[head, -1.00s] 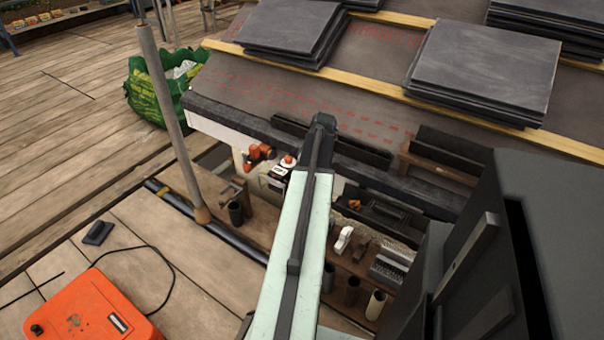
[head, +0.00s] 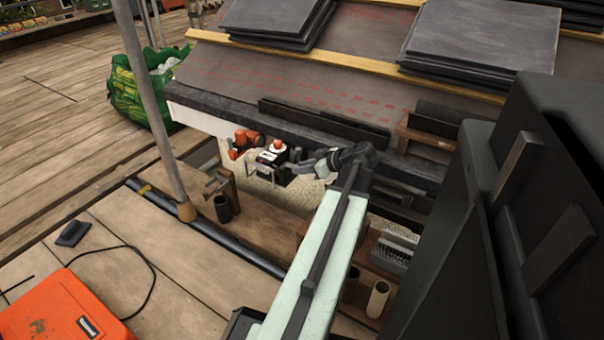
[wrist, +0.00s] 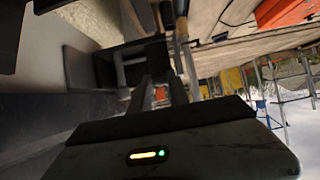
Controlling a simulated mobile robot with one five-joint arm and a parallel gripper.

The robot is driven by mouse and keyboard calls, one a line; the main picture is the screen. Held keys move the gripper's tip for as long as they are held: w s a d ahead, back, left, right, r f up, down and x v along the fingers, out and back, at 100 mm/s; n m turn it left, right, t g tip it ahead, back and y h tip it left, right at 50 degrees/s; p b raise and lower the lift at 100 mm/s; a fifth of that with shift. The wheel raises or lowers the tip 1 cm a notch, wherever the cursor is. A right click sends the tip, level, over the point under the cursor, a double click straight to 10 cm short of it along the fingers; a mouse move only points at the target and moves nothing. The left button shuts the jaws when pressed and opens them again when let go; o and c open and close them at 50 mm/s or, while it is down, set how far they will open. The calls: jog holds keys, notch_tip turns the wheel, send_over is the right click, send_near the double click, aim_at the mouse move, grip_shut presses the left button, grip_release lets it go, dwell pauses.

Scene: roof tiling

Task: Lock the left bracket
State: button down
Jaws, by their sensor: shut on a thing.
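My gripper (head: 314,166) points left below the eaves, beside a black and white device with an orange knob (head: 272,155). A dark bracket-like shape (wrist: 130,65) stands just beyond the fingertips. The head view does not show clearly which bracket is the left one, or whether its catch is locked. A long black channel piece (head: 325,125) lies along the roof's lower edge, above my gripper.
An orange-red jointed item (head: 242,143) sits left of the device. A grey scaffold pole (head: 150,110) stands at the left. Slate stacks (head: 480,45) lie on the roof. A wooden shelf (head: 265,225) below holds cups and tools. An orange case (head: 60,310) is at front left.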

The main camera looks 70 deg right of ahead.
jog(key=shift+f+t, duration=0.15)
jog(key=shift+t, duration=0.15)
jog(key=c, duration=1.2)
grip_release()
jog(key=shift+c, duration=0.2)
jog(key=p+v, duration=0.3)
jog(key=v, duration=0.5)
